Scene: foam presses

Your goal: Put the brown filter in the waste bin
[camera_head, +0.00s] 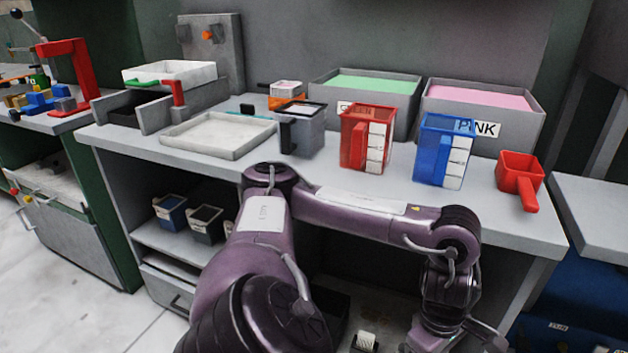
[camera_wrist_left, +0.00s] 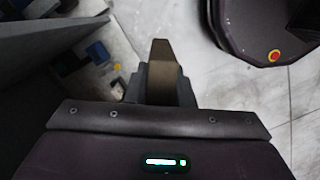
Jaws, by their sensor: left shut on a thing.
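In the left wrist view, my left gripper (camera_wrist_left: 160,88) is shut on the brown filter (camera_wrist_left: 161,72). The filter stands up between the two grey fingers, its upper part showing beyond them, with pale floor behind it. In the head view my left arm crosses the front of the bench and bends down at the right. Its gripper and the filter are cut off by the lower edge there. I cannot make out the waste bin for certain in either view. My right gripper is in neither view.
The bench top (camera_head: 375,188) holds a tray (camera_head: 218,153), a grey jug (camera_head: 303,140), a red jug (camera_head: 355,150), a blue jug (camera_head: 430,150) and a red scoop (camera_head: 517,172). Dark containers (camera_head: 205,222) stand on the shelf below. Small blue and white items (camera_wrist_left: 97,52) lie left of the filter.

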